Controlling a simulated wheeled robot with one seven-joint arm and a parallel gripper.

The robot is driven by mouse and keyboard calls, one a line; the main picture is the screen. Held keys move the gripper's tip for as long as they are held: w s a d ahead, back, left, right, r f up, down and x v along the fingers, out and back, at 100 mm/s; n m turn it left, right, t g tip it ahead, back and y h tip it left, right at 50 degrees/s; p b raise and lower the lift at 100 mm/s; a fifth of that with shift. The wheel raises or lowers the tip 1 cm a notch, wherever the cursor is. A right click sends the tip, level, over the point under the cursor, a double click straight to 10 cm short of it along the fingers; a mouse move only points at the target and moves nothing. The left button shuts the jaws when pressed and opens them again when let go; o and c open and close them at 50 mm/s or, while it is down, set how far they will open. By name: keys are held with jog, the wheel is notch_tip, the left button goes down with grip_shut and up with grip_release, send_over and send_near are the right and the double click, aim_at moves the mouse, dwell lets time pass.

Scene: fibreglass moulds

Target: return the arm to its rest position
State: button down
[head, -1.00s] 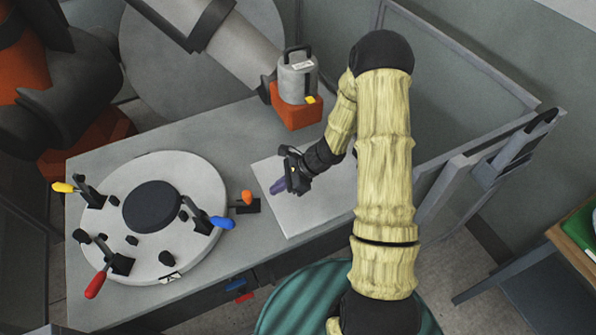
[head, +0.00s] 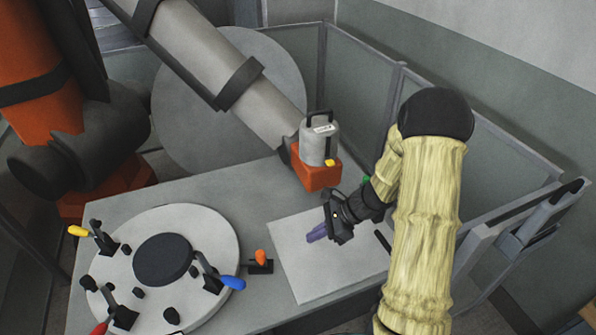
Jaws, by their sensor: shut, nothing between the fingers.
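My arm comes in from the lower right of the head view, with a pale, bamboo-like sleeve over its links. My gripper (head: 318,233) is at its end, dark with purple fingers, over the white board (head: 308,276) on the grey table (head: 210,190). The fingers point left and are shut with nothing between them. I cannot tell how high they are above the board. The arm hides the board's right part.
A round grey plate (head: 215,232) with coloured toggle clamps lies left of the board. A grey canister on an orange base (head: 318,160) stands behind the board. Panels (head: 360,110) close off the back and right. A big orange robot arm (head: 40,75) is at left.

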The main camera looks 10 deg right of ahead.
jog(key=s+d+r+n+t+h, duration=0.1)
jog(key=s+r+n+h, duration=0.8)
jog(key=n, duration=1)
jog(key=shift+s+d+r+t, duration=0.3)
jog(key=shift+s+r, duration=1.1)
jog(key=shift+s, duration=0.45)
